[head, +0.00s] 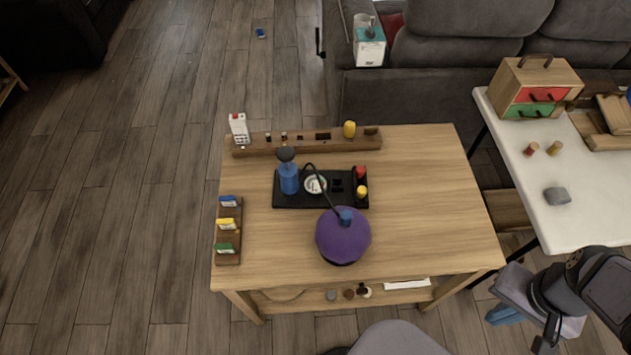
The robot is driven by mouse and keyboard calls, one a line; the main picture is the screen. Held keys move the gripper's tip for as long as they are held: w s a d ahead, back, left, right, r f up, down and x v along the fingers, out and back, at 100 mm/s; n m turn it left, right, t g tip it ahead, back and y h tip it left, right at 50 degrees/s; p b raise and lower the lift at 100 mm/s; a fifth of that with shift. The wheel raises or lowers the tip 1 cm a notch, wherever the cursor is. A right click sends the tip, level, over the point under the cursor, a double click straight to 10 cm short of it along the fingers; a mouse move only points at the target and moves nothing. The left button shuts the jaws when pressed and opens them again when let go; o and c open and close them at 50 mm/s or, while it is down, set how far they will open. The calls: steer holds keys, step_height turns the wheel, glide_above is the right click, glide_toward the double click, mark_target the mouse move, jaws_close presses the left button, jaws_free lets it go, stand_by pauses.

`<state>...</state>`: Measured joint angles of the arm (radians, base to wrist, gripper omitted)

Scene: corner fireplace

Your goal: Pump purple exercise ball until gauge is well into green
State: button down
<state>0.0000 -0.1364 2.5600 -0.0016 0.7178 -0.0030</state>
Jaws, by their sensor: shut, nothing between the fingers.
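The purple ball (343,238) sits in a dark ring near the front of the wooden table (430,190). A blue pump (289,178) with a dark knob on top stands upright on a black base (320,202). A round white gauge (315,184) is on the base beside it; its needle and colours are too small to read. A dark hose (323,190) runs to a blue fitting (346,217) on top of the ball. My gripper (545,345) is shut and empty at the lower right, off the table and well apart from the pump.
Red and yellow capped pieces (361,180) stand at the base's right end. A wooden rail (305,142) lies behind, a card holder (228,230) at left. A white table (560,215) with a drawer box (535,88) is at right. The wooden table's right side is clear.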

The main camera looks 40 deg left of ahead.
steer(key=shift+f, duration=0.2)
stand_by(0.4)
step_height(320, 180, down, 8)
steer(key=b, duration=0.8)
stand_by(0.5)
steer(key=shift+f+b, duration=0.15)
steer(key=shift+b, duration=0.15)
steer(key=shift+f+b, duration=0.95)
steer(key=shift+r, duration=0.1)
step_height(320, 180, up, 10)
steer(key=p, duration=1)
steer(key=shift+r+p, duration=0.2)
steer(key=shift+p, duration=0.1)
steer(key=shift+r, duration=0.1)
stand_by(0.4)
step_height(320, 180, up, 5)
steer(key=p, duration=0.5)
